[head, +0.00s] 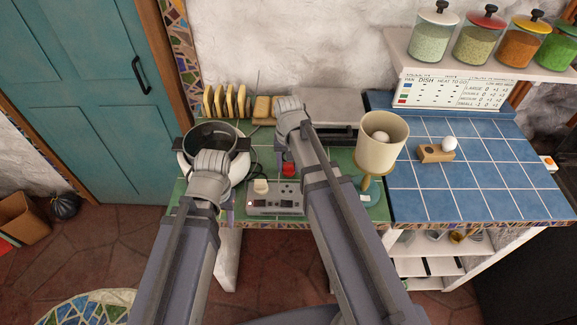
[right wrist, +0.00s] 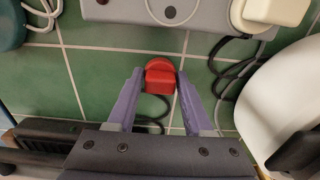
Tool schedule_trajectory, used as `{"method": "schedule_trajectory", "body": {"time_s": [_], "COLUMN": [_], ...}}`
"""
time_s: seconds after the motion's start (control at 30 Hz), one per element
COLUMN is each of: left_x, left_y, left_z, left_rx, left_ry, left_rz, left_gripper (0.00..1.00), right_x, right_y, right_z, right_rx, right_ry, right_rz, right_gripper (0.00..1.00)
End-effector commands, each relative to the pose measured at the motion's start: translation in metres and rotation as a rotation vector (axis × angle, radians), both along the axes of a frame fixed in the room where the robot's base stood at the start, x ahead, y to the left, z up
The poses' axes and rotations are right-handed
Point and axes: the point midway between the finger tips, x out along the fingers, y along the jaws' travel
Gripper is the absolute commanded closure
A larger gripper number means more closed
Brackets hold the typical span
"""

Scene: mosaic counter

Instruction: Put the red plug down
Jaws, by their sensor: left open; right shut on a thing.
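The red plug (head: 289,169) is over the green tiled counter, just behind the grey power strip (head: 290,199). It also shows in the right wrist view (right wrist: 160,75), between the tips of my right gripper (right wrist: 162,78). My right gripper (head: 282,162) is shut on it, with its fingers partly hidden by my arm in the head view. I cannot tell whether the plug touches the tiles. My left gripper (head: 224,208) is open, low by the left end of the strip; its fingers are mostly hidden.
A cream plug (head: 261,186) sits in the strip. A dark pot (head: 213,133) on a white base stands to the left, with black cables beside it. A bread rack (head: 228,101) is behind.

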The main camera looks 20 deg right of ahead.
Motion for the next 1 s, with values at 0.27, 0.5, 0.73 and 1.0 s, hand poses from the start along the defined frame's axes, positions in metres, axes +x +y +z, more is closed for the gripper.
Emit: {"method": "schedule_trajectory", "body": {"time_s": [0.27, 0.5, 0.73, 1.0], "left_x": [0.0, 0.0, 0.0, 0.0], "left_y": [0.0, 0.0, 0.0, 0.0], "left_z": [-0.003, -0.003, 0.0, 0.022], "left_rx": [0.0, 0.0, 0.0, 0.0], "left_ry": [0.0, 0.0, 0.0, 0.0], "left_rz": [0.0, 0.0, 0.0, 0.0], "left_gripper": [0.5, 0.5, 0.5, 0.5], "right_x": [0.0, 0.0, 0.0, 0.0], "right_y": [0.0, 0.0, 0.0, 0.0], "right_z": [-0.003, -0.003, 0.0, 0.022], "right_rx": [0.0, 0.0, 0.0, 0.0], "right_ry": [0.0, 0.0, 0.0, 0.0], "right_rz": [0.0, 0.0, 0.0, 0.0], "right_gripper": [0.31, 0.19, 0.19, 0.19]}}
